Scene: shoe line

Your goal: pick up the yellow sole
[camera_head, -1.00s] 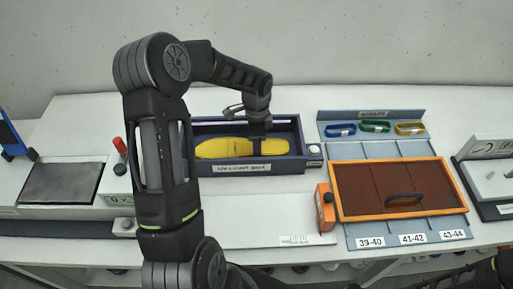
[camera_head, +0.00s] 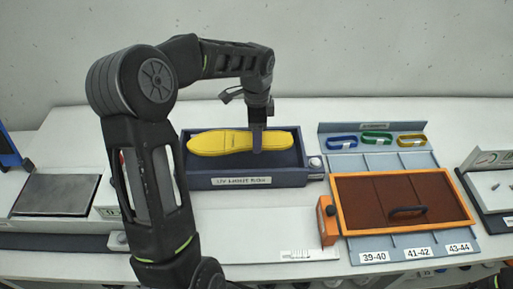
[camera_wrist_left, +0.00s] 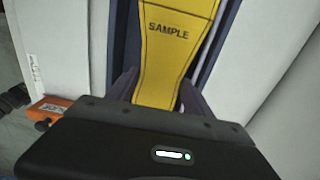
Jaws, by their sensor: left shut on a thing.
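The yellow sole (camera_head: 222,142) is long and flat and shows above the dark blue UV light box (camera_head: 205,181) in the head view. My left gripper (camera_head: 257,148) comes down from above and is shut on the sole right of its middle. In the left wrist view the sole (camera_wrist_left: 165,60) bears the word SAMPLE and runs between the two fingers of the left gripper (camera_wrist_left: 157,92). The sole appears raised above the box floor. My right gripper is not in view.
An orange-framed brown panel with a handle (camera_head: 352,203) lies on the blue rack right of the box. Blue (camera_head: 343,142), green (camera_head: 376,138) and yellow (camera_head: 411,140) bands sit behind it. A dark pad (camera_head: 56,196) lies at left.

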